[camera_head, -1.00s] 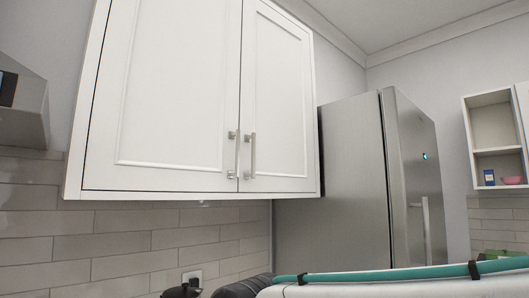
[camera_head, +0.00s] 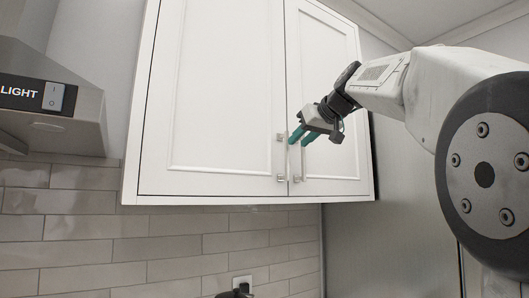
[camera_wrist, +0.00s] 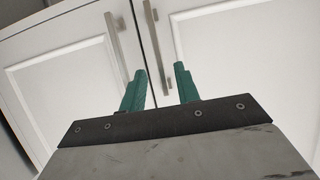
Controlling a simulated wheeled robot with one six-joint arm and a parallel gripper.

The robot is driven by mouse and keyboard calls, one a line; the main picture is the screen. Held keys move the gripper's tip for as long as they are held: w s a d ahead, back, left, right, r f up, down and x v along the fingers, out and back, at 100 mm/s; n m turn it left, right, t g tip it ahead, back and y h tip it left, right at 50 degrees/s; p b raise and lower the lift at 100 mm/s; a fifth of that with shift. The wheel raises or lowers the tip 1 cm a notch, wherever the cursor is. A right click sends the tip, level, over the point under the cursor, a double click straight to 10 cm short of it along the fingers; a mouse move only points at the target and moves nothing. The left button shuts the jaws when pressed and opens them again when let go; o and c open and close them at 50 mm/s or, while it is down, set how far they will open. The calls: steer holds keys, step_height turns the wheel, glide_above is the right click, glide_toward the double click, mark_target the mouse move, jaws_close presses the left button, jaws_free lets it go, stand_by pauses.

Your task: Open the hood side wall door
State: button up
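A white two-door wall cabinet hangs beside the hood. Its left door (camera_head: 225,90) and right door (camera_head: 325,80) are both shut. Each has an upright metal bar handle by the centre seam: the left handle (camera_head: 280,160) and the right handle (camera_head: 297,170), partly hidden by my gripper. My gripper (camera_head: 296,138) is in front of the handles, its teal fingers apart. In the wrist view my gripper (camera_wrist: 160,72) is open, and the lower end of the right handle (camera_wrist: 157,45) shows between the fingers. The left handle (camera_wrist: 120,45) is outside them. Contact cannot be told.
The range hood (camera_head: 60,110) with a light switch is at left. The fridge side (camera_head: 400,220) is to the right, behind my arm.

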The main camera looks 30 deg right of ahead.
mark_target(288, 150)
steer(key=x, duration=0.7)
steer(key=shift+w+d+r, duration=0.1)
steer(key=shift+w+r, duration=0.1)
steer(key=shift+w, duration=0.2)
steer(key=shift+s, duration=0.1)
jaws_close()
